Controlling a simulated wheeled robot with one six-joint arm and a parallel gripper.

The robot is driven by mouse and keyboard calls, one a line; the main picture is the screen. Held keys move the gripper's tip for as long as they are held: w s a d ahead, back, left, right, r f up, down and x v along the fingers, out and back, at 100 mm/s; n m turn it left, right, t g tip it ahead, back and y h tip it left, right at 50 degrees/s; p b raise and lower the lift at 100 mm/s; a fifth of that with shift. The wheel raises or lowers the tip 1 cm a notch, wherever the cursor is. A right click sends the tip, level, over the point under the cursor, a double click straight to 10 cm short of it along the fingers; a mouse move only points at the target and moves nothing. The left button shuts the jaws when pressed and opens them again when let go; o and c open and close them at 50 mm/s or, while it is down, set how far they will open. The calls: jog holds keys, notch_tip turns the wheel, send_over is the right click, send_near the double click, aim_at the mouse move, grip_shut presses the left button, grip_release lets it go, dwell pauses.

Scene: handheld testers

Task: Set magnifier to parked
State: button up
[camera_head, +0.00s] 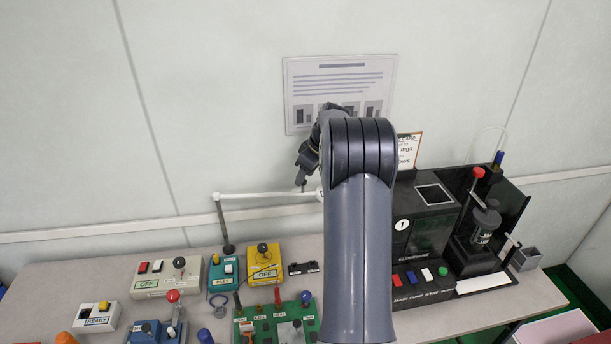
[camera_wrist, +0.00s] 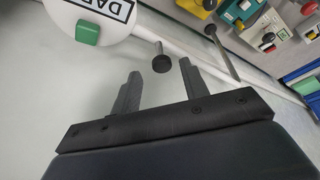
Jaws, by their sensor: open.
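The magnifier has a white arm (camera_head: 265,196) that reaches right from the top of a grey post (camera_head: 223,225) at the back of the table. Its far end goes behind my own arm. In the wrist view, a round white head (camera_wrist: 118,22) carries a green block (camera_wrist: 88,32) and a label partly cut off, reading "DAR". A dark knob on a short rod (camera_wrist: 161,63) sits just beyond my open fingers (camera_wrist: 158,85), roughly in line with the gap between them. I see no contact. In the head view my gripper (camera_head: 306,160) is above the white arm, partly hidden.
Several testers stand on the table: a cream OFF box (camera_head: 166,279), a teal box (camera_head: 223,272), a yellow box (camera_head: 263,265) and a green board (camera_head: 265,322). A black machine (camera_head: 425,245) stands at right. The wall is close behind the white arm.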

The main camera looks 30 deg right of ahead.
jog(key=b+v, duration=0.1)
jog(key=v, duration=0.9)
jog(key=p+x, duration=0.1)
jog(key=x, duration=1)
jog(key=shift+s+a, duration=0.1)
jog(key=shift+s, duration=0.1)
jog(key=shift+s+a, duration=0.1)
jog(key=shift+s, duration=0.15)
jog(key=shift+r, duration=0.15)
